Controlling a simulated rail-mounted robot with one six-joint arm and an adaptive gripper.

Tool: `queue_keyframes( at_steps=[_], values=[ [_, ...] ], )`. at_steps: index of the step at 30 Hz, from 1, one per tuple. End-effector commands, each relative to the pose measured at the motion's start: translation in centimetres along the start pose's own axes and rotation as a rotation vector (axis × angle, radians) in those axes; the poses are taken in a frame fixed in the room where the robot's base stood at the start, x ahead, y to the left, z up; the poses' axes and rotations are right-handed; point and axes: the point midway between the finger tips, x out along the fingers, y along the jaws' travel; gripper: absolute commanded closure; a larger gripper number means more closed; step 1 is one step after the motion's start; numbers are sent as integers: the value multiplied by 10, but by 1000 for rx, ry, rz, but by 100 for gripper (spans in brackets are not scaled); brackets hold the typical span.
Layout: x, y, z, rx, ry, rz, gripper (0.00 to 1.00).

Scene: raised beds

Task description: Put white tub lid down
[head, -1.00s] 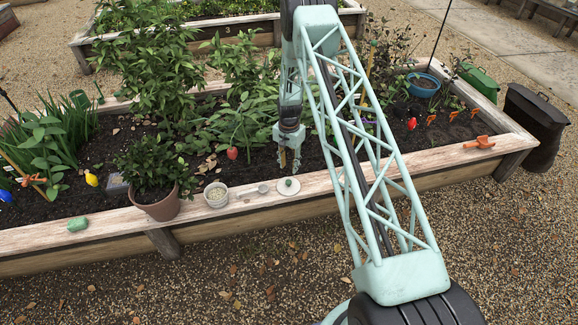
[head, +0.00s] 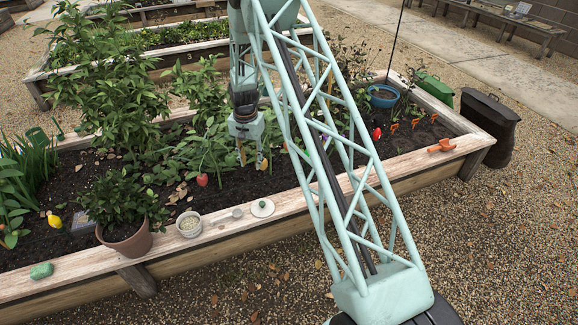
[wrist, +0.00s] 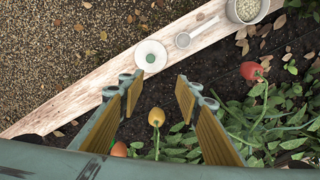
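The white tub lid (head: 262,209), a round disc with a green knob in its middle, lies flat on the bed's wooden front rim. It also shows in the wrist view (wrist: 150,59), beyond my fingertips. My gripper (head: 253,162) is open and empty, raised over the soil behind the lid and apart from it. In the wrist view the two yellow-padded fingers (wrist: 158,88) stand wide apart with nothing between them. A white tub (head: 189,225) filled with pale grains stands open on the rim, left of the lid; part of it shows in the wrist view (wrist: 247,9).
A potted plant (head: 127,238), a green object (head: 41,271) and an orange trowel (head: 441,146) are also on the rim.

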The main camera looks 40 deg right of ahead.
Motion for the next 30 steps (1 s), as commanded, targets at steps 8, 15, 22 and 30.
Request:
queue_keyframes(
  at_steps=[8, 15, 22, 30],
  values=[
    [-73, -6, 16, -60, 17, -13, 69],
    [-131, -7, 34, -111, 31, -23, 69],
    [-184, -6, 55, -160, 44, -32, 69],
    [-243, 1, 82, -215, 60, -43, 69]
  ],
)
